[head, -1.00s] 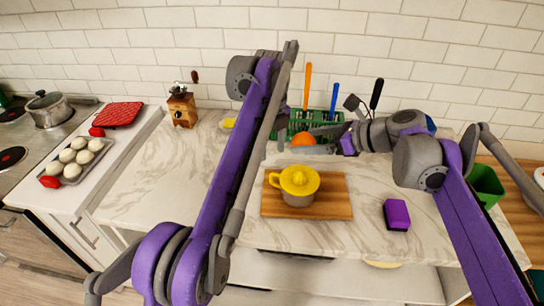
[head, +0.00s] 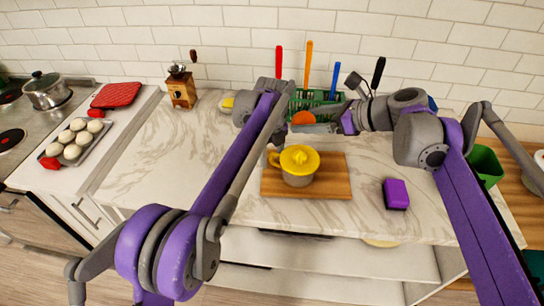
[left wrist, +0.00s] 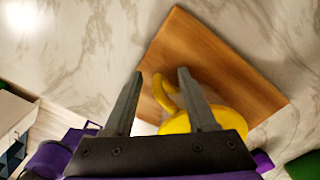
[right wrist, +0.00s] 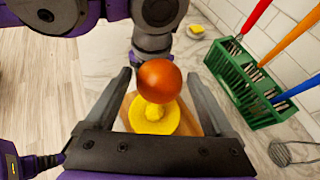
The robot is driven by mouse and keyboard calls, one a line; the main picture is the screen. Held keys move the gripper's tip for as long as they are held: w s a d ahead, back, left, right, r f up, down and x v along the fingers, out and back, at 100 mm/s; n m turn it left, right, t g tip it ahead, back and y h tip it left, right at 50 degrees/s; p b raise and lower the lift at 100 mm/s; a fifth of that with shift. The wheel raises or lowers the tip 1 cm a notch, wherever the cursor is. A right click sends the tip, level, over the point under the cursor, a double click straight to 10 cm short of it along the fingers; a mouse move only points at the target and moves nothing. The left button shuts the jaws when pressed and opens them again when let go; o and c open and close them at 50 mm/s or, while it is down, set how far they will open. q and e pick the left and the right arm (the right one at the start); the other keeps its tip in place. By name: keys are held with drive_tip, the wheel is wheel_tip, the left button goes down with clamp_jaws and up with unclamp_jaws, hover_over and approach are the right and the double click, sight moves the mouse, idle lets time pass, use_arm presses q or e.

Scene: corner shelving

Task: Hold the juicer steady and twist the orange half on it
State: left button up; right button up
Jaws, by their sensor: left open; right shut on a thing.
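The juicer (head: 299,167), with a yellow top and handle over a grey cup, stands upright on the wooden board (head: 335,178). It also shows in the left wrist view (left wrist: 222,122). My left gripper (left wrist: 162,74) is open beside the juicer, its fingers pointing towards the handle (left wrist: 165,93), which shows between them; I cannot tell whether they touch it. My right gripper (right wrist: 159,76) is shut on the orange half (right wrist: 160,80). The orange half (head: 303,118) is held above the juicer, apart from its yellow top (right wrist: 152,118) as far as I can see.
A green rack (head: 325,98) with upright utensils stands behind the board by the wall. A purple sponge-like block (head: 396,194) lies right of the board. A wooden grinder (head: 181,88) stands at the back left.

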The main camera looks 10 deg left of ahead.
use_arm(q)
drive_tip(key=shift+c, duration=0.4)
clamp_jaws()
idle(1.2)
drive_tip(key=shift+c, duration=1)
unclamp_jaws()
drive_tip(key=shift+c, duration=0.2)
clamp_jaws()
